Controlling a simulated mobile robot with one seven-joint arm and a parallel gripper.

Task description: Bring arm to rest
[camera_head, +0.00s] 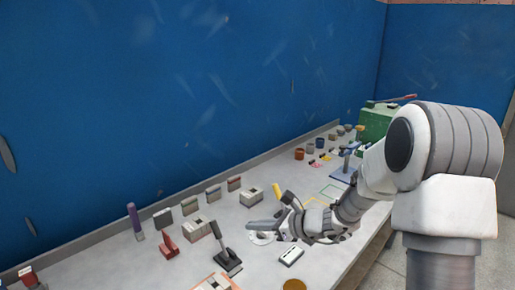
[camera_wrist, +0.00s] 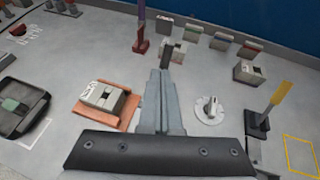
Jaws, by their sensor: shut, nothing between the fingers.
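My gripper (camera_head: 262,224) reaches out over the grey bench in the head view, with my arm coming in from the right. In the wrist view its two grey fingers (camera_wrist: 160,78) lie together, shut and empty, above the bench top. A white disc with a knob (camera_wrist: 208,110) sits to the right of the fingers. A grey block on an orange-red plate (camera_wrist: 105,97) sits to their left. The fingers look apart from both. The fingers hide part of the bench behind them.
A yellow-handled lever (camera_wrist: 270,106) stands close on the right. A black-handled lever (camera_head: 228,260) stands near the gripper in the head view. A green box (camera_head: 375,123) is at the bench's far end. A blue wall (camera_head: 180,80) runs behind the bench (camera_head: 330,262).

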